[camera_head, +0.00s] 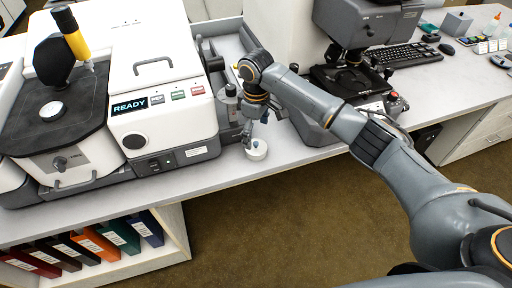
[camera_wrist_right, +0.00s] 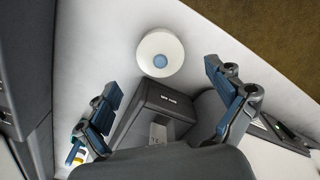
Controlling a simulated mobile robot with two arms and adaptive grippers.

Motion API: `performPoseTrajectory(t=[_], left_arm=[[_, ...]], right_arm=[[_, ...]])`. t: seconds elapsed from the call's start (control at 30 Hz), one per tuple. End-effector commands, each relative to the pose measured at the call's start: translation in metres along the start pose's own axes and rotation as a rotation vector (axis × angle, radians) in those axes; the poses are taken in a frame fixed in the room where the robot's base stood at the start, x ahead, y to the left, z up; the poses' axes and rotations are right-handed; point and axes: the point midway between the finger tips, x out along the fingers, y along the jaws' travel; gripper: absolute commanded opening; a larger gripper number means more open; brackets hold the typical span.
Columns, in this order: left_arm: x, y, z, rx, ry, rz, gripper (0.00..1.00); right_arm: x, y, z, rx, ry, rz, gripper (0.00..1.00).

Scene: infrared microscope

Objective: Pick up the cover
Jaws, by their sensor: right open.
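A small round white piece with a blue centre, which looks like the cover (camera_head: 257,150), lies on the bench near its front edge, right of the white instrument. In the right wrist view the cover (camera_wrist_right: 146,44) shows whole, beyond the fingertips. My right gripper (camera_head: 258,124) points down just above and behind it, partly hidden by its own wrist. In the wrist view the right gripper (camera_wrist_right: 166,98) has its blue-padded fingers wide apart, with nothing held between them. My left gripper is not in view.
The white instrument (camera_head: 162,90) with a READY display stands left of the gripper. A dark microscope (camera_head: 355,75) stands to the right. A dark box (camera_wrist_right: 165,100) shows between the fingers in the wrist view. The bench front edge is close to the cover.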

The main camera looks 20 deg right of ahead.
Motion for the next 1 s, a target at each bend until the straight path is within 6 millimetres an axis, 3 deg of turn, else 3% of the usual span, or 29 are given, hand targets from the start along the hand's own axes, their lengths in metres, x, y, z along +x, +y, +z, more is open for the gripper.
performPoseTrajectory(t=[0.4,0.67,0.77,0.93,1.0], left_arm=[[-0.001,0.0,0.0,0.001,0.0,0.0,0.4],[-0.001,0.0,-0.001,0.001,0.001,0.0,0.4],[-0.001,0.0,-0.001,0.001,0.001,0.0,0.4],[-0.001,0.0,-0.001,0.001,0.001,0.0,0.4],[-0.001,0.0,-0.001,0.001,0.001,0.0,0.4]], right_arm=[[0.052,0.0,0.0,0.001,-0.002,-0.001,0.93],[0.057,0.0,0.0,0.0,0.0,0.001,0.93],[0.057,0.0,0.0,0.0,0.0,0.0,0.79],[0.056,0.0,0.0,0.0,0.0,0.0,0.44],[0.056,0.0,0.0,0.0,0.0,0.0,0.42]])
